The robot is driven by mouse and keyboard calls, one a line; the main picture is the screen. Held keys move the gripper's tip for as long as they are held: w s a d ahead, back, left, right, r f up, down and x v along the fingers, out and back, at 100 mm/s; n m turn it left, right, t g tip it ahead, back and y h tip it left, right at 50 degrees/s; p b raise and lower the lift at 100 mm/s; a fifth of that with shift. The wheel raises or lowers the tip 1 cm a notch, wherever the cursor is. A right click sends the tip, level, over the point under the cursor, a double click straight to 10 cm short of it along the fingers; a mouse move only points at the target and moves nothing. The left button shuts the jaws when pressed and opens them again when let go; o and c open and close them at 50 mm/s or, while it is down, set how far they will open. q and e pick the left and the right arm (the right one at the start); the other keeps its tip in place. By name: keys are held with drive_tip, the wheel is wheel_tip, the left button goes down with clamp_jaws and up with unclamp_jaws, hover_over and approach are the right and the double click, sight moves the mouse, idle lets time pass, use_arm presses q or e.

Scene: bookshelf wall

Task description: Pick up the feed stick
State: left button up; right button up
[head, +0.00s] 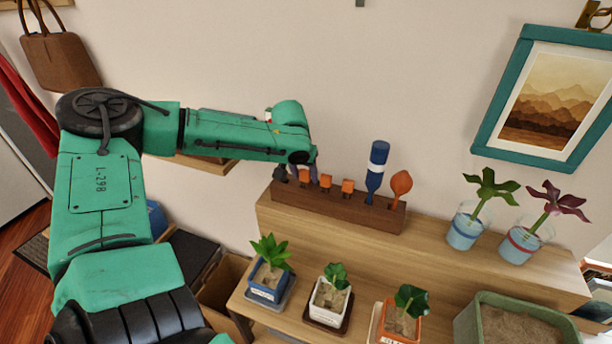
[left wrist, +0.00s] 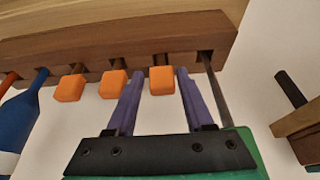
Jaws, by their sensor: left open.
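Several sticks stand in slots of a dark wooden rack (head: 335,208) on the shelf, and three have orange block tops. I take these for the feed sticks; which one is meant, I cannot tell. My left gripper (head: 302,173) reaches the rack's left part from above. In the left wrist view the rack (left wrist: 110,40) runs across the top. There the open purple fingers (left wrist: 159,76) stand on either side of one orange top (left wrist: 162,82), with gaps showing and no clear contact. Two other orange tops (left wrist: 114,84) (left wrist: 69,89) are outside the fingers. My right gripper is out of view.
A blue tool (head: 376,170) and an orange paddle-shaped tool (head: 400,185) stand at the rack's right. A dark tool (head: 280,172) stands close beside my left gripper. Potted plants (head: 330,295) are on the lower shelf, cups with plants (head: 466,228) at the right.

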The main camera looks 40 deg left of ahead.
use_arm(q)
drive_tip(key=shift+a+f, duration=0.1)
drive_tip(key=shift+f, duration=0.15)
drive_tip(key=shift+a, duration=0.1)
clamp_jaws()
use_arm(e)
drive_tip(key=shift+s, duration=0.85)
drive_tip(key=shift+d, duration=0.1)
